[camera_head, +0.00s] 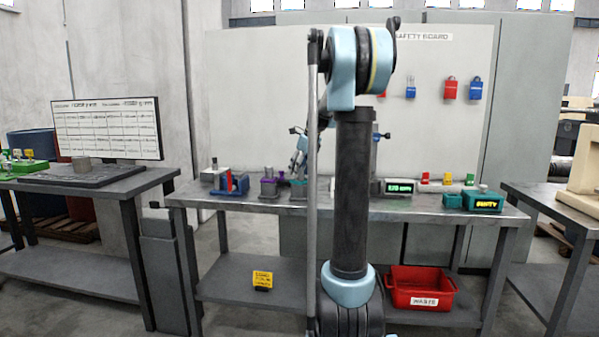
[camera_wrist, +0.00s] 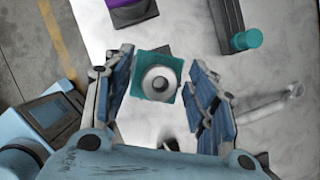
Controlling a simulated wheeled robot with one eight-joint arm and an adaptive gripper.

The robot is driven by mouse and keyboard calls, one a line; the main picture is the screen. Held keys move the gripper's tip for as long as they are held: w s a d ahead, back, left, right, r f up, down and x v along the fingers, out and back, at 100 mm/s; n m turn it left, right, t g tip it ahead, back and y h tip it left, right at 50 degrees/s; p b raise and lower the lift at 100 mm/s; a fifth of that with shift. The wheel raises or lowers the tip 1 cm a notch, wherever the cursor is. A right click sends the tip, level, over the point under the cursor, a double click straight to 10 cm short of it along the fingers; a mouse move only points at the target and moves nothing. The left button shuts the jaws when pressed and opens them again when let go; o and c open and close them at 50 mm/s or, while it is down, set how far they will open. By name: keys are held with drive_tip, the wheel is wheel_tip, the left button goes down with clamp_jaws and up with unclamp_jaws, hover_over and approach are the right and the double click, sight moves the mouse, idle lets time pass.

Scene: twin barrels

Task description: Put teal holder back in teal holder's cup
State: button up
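A teal square piece (camera_wrist: 140,93) with a grey round part and dark centre shows between my fingers in the wrist view. In the head view a small teal piece (camera_head: 299,188) stands on the workbench beside a purple one. My gripper (camera_wrist: 161,75) is open, with a blue-padded finger on each side of the teal piece. A gap shows at the right finger; the left finger is very close to it. In the head view my gripper (camera_head: 299,158) points down over the teal piece, partly hidden by my arm. I cannot clearly separate holder from cup.
A purple-topped block (camera_head: 268,187) stands just left of the teal piece. A blue and red fixture (camera_head: 232,184) is farther left. A dark block with a teal round end (camera_wrist: 246,40) is near the right finger. A red waste bin (camera_head: 421,287) sits on the lower shelf.

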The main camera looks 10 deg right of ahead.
drive_tip(key=v, duration=1.2)
idle(0.3)
